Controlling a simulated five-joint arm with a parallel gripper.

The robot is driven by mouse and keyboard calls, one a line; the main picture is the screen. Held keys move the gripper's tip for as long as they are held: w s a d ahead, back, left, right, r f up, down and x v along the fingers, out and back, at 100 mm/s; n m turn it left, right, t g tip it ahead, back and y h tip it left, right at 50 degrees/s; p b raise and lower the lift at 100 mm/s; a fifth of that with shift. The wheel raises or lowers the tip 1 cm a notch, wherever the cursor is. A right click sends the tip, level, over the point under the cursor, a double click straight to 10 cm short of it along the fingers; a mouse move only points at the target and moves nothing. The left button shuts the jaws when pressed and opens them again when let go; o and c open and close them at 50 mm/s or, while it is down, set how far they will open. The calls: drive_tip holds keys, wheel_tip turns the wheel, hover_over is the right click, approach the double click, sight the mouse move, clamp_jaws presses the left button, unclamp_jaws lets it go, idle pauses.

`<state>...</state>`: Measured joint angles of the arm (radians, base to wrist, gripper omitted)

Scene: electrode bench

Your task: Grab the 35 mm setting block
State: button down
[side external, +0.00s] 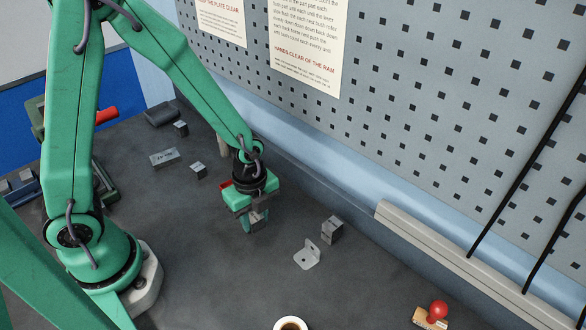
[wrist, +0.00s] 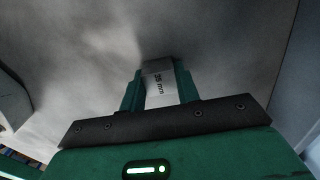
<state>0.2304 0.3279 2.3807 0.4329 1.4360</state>
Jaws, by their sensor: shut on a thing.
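A grey metal block (wrist: 158,84) with a dark mm marking on its face sits between the two green fingers of my gripper (wrist: 158,76) in the wrist view. The number reads like 35, but it is small and blurred. In the side view my gripper (side external: 256,224) points down near the dark bench top, shut on the same block (side external: 261,211). The fingers hide part of the block. I cannot tell whether its underside touches the bench.
A similar grey block (side external: 332,230) and an L-shaped bracket (side external: 307,255) stand to the right. Marked blocks (side external: 164,157) lie to the left. A cup (side external: 290,325) and a red-knobbed stamp (side external: 432,316) are at the front. A rail (side external: 470,262) runs along the pegboard wall.

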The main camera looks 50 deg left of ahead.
sight(255, 216)
drive_tip(key=shift+r, duration=0.15)
drive_tip(key=shift+r, duration=1.9)
drive_tip(key=s+d+r, duration=0.7)
drive_tip(key=s+d, duration=0.1)
drive_tip(key=shift+d, duration=0.2)
